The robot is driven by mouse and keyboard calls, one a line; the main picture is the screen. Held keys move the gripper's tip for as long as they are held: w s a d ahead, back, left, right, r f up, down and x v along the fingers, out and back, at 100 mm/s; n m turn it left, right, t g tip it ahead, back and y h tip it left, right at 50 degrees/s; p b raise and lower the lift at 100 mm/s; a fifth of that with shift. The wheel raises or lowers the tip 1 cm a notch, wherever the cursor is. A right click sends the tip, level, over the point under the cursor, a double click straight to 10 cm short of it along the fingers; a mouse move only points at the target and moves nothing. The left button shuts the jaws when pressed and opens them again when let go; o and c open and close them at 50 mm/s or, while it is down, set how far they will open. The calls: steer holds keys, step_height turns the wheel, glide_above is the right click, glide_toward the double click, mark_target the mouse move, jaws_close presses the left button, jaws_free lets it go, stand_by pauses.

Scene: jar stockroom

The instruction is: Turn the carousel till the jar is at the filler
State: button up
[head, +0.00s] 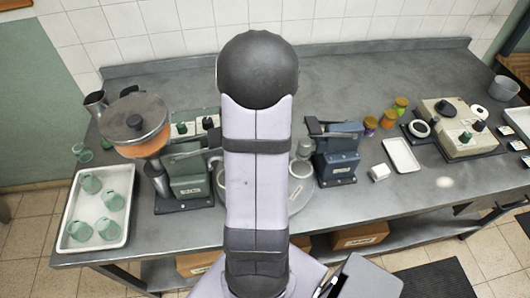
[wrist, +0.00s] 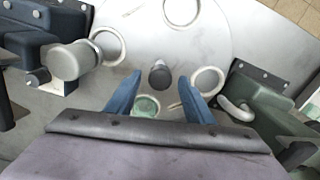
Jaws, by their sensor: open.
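The carousel (wrist: 210,45) is a round grey metal disc with several ring seats and a dark centre knob (wrist: 158,74). A green jar (wrist: 147,106) sits on the disc at the lower middle of the wrist view, partly hidden by my gripper. My gripper (wrist: 160,82) is open, its blue fingers either side of the knob and jar, holding nothing. The filler (wrist: 265,110), a green machine with a pale curved pipe, stands at the disc's right in the wrist view. In the head view the filler (head: 188,175) is left of my arm, which hides most of the carousel (head: 300,202).
A blue machine (head: 338,155) with a grey cylinder (wrist: 75,60) stands across the disc from the filler. An orange hopper (head: 147,146) and a white tray (head: 85,240) of green jars are at left. Small coloured jars (head: 387,118) and a white tray (head: 402,155) are at right.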

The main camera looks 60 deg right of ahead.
steer(key=shift+f, duration=0.55)
jaws_close()
